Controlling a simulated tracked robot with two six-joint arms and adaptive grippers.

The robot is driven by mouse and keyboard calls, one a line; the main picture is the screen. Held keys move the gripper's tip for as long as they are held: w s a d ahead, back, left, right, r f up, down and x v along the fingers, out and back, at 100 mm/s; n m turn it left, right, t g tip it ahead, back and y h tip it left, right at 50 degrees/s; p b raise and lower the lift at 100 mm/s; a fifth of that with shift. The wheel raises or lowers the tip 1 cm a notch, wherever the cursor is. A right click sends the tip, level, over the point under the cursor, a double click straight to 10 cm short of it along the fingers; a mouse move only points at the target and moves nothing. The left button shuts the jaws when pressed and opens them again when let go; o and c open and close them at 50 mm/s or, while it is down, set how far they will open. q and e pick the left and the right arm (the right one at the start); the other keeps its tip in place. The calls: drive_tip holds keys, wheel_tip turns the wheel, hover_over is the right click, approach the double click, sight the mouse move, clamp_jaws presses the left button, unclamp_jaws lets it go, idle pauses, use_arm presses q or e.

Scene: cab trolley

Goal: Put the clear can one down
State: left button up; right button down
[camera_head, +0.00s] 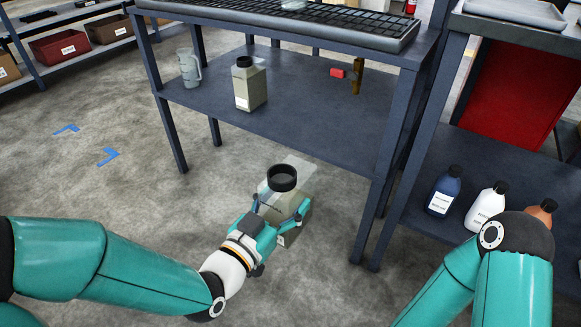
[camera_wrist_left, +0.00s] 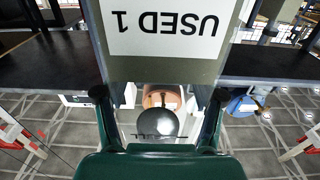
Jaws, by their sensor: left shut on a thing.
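A translucent grey-beige can (camera_head: 290,187) with a wide black cap is held in front of the low shelf table. My left gripper (camera_head: 280,208) is shut on it, with a finger on each side. In the left wrist view the can (camera_wrist_left: 160,69) fills the top middle, and its white label reads "USED 1" upside down. The left fingers (camera_wrist_left: 160,98) also show there. The can's underside is mostly hidden, so I cannot tell its height above the floor. My right arm enters at the lower right; its gripper is not visible.
A right-hand shelf holds a blue bottle (camera_head: 444,192) and a white bottle (camera_head: 486,206). A table leg (camera_head: 372,215) stands right of the held can.

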use_arm(q)
drive_tip(key=shift+w+a+r, duration=0.1)
drive_tip(key=shift+w+a+p, duration=0.15)
drive_tip(key=shift+a+p, duration=0.15)
drive_tip(key=w+a+f+n+t+y+p, duration=0.1)
drive_tip(key=w+a+f+n+y+p, duration=0.25)
drive_tip(key=a+f, duration=0.4)
drive_tip(key=w+a+f+n+t+y+p, duration=0.2)
drive_tip(key=w+a+f+y+p, duration=0.1)
drive_tip(key=a+f+y, duration=0.4)
drive_tip(key=s+a+r+p, duration=0.1)
drive_tip(key=r+p, duration=1.8)
drive_tip(key=r, duration=0.2)
drive_tip(key=s+a+r+h+p, duration=0.1)
drive_tip(key=s+r+p, duration=0.1)
drive_tip(key=r+p, duration=1.7)
drive_tip(key=shift+r+n, duration=0.35)
drive_tip(key=shift+r, duration=1.15)
